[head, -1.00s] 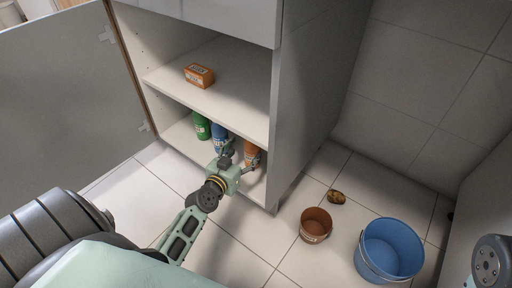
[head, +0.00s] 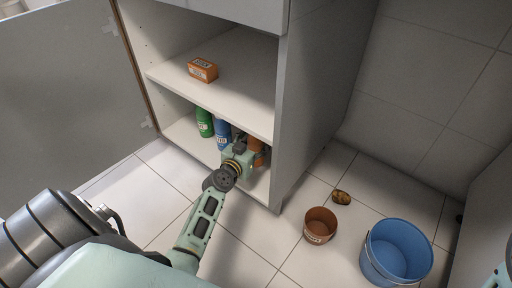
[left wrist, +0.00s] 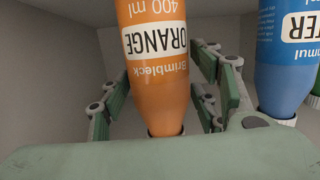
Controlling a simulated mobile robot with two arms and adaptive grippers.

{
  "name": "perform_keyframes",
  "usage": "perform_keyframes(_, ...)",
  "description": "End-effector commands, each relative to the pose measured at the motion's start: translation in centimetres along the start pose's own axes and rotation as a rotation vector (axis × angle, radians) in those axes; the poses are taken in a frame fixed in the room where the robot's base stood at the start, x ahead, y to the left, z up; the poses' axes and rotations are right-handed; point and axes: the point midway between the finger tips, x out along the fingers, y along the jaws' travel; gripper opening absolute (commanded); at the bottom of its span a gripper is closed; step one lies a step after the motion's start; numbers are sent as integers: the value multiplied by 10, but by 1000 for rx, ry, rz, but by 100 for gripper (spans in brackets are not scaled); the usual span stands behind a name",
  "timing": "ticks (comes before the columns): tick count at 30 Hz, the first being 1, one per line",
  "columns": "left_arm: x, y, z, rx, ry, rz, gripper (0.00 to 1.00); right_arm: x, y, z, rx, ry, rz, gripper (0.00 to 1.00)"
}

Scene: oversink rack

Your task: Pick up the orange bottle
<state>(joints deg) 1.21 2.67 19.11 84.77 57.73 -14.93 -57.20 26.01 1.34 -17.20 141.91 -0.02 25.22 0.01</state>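The orange bottle (head: 256,145) stands on the cabinet's lower shelf, mostly hidden behind my left gripper (head: 248,150) in the head view. In the left wrist view the orange bottle (left wrist: 157,70) appears upside down, with a white "ORANGE" label. The fingers of my left gripper (left wrist: 162,75) are on both sides of the bottle. They look open around it, with narrow gaps visible; firm contact is not shown. My right gripper is out of view.
A blue bottle (head: 222,134) and a green bottle (head: 205,122) stand left of it. An orange box (head: 203,70) sits on the shelf above. The cabinet side panel (head: 300,110) is close on the right. A brown pot (head: 319,226), blue bucket (head: 397,253) and brownish object (head: 341,197) are on the floor.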

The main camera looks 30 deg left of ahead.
Motion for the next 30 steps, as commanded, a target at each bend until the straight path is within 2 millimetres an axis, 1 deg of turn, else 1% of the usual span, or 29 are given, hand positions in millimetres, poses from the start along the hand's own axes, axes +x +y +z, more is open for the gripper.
perform_keyframes(1, 0, 0, 0, 0, 0, 0, 49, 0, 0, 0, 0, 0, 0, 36)
perform_keyframes(2, 0, 0, 0, 0, 0, 0, 47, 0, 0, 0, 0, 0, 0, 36)
perform_keyframes(15, 0, 0, 0, 0, 0, 0, 8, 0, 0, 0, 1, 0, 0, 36)
perform_keyframes(18, 0, 0, -2, 0, 4, -1, 1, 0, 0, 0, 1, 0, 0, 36)
perform_keyframes(25, 0, 0, -3, 0, 4, -1, 1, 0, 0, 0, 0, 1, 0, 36)
perform_keyframes(30, -1, 0, -9, 1, 4, -1, 1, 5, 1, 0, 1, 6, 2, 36)
